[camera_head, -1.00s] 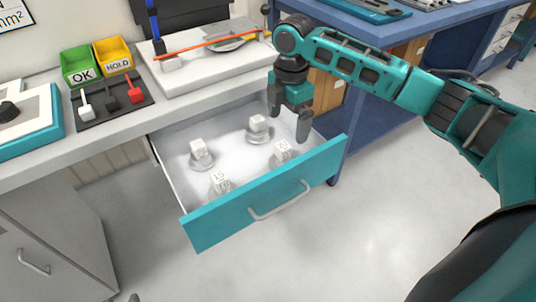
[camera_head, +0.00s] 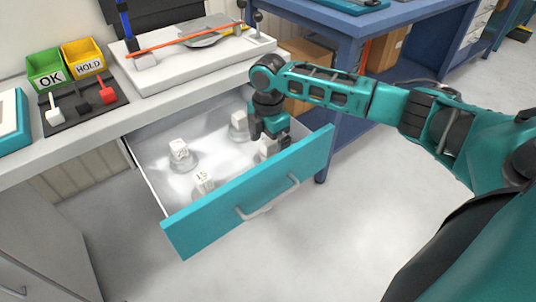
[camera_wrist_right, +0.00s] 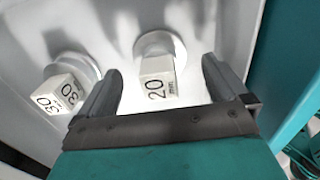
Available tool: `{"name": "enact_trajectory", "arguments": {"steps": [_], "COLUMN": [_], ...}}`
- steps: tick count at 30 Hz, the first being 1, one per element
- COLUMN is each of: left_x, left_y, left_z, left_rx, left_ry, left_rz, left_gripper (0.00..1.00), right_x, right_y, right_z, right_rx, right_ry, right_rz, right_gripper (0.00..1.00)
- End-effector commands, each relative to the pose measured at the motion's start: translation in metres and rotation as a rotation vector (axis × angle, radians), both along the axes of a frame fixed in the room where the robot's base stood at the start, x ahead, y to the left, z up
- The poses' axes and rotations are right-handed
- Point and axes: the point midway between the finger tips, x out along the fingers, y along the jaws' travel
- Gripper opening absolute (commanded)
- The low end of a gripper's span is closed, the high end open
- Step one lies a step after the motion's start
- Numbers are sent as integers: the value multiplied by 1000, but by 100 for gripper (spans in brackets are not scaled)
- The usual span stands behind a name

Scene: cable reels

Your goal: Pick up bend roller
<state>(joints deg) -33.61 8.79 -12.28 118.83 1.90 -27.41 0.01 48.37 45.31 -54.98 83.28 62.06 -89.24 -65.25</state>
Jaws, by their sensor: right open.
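Several white bend rollers, each a numbered block on a round base, stand in the open drawer (camera_head: 222,160). The roller marked 20 (camera_wrist_right: 157,82) stands between the open fingers of my right gripper (camera_wrist_right: 162,72), with a gap on both sides. In the head view this roller (camera_head: 268,147) is partly hidden by my right gripper (camera_head: 265,138). The roller marked 30 (camera_wrist_right: 65,90) is just outside the left finger in the wrist view. The roller marked 15 (camera_head: 203,182) is at the front left, another roller (camera_head: 181,153) behind it. My left gripper is not in view.
The teal drawer front (camera_head: 250,194) is close to my right gripper. A worktop with a green OK bin (camera_head: 46,70), a yellow HOLD bin (camera_head: 84,58) and a white fixture plate (camera_head: 180,62) lies behind. A blue bench (camera_head: 345,100) stands to the right.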

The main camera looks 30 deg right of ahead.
Motion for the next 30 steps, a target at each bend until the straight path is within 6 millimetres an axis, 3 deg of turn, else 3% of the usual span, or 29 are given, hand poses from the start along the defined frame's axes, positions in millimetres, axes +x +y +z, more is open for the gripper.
{"name": "enact_trajectory", "arguments": {"steps": [1, 4, 12, 30], "left_x": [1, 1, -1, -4], "left_y": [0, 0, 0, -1], "left_z": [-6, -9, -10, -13], "left_rx": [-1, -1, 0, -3], "left_ry": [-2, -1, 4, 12], "left_rz": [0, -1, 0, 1], "left_gripper": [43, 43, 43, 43], "right_x": [0, 0, 0, 0], "right_y": [0, 0, 0, 0], "right_z": [-13, -26, -28, -28], "right_rx": [-1, -1, -2, -1], "right_ry": [4, 2, 0, 0], "right_rz": [0, 0, 0, 0], "right_gripper": [100, 100, 99, 42]}}
